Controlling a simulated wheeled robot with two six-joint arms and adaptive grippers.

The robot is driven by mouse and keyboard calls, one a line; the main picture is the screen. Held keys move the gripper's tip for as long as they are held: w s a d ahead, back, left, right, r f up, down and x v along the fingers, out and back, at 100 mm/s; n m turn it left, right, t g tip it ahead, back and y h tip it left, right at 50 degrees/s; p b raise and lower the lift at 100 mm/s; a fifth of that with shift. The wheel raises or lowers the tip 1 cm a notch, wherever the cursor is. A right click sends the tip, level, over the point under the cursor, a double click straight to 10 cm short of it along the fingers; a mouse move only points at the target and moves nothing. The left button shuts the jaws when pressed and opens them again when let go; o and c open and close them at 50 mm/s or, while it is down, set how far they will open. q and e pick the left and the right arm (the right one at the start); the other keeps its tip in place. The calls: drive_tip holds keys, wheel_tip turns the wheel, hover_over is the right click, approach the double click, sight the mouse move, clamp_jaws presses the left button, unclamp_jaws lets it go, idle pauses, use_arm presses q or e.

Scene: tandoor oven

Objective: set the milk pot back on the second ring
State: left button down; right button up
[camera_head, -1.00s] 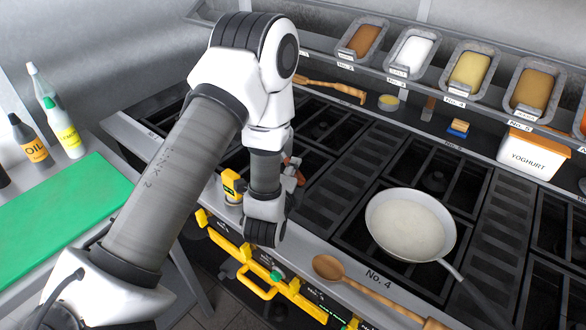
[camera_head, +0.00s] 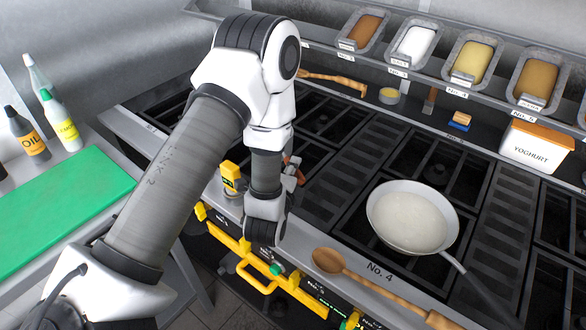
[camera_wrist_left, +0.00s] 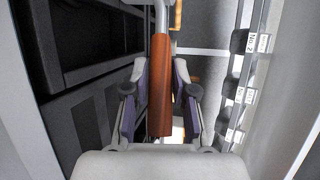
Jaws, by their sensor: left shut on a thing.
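My left gripper (camera_head: 290,178) is low over the front part of the stove, mostly behind my own wrist. In the left wrist view my left gripper (camera_wrist_left: 161,72) is shut on a reddish-brown handle (camera_wrist_left: 160,95), which lies between the two fingers. A grey metal rod runs on from the handle's far end. What it belongs to is hidden by my arm in the head view, so I cannot tell if it is the milk pot. A white pan with pale liquid (camera_head: 411,220) stands on a ring to the right, clear of the gripper. My right gripper is not in view.
A wooden spoon (camera_head: 375,285) lies on the front ledge by the No. 4 label. Yellow knobs and handles (camera_head: 262,272) line the stove front. Filled trays (camera_head: 475,62) and a yoghurt box (camera_head: 537,146) stand at the back. A green board (camera_head: 60,215) and bottles are at left.

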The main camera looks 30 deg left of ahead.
use_arm(q)
drive_tip(key=shift+f, duration=0.2)
drive_tip(key=c, duration=0.9)
unclamp_jaws()
drive_tip(key=shift+o, duration=0.2)
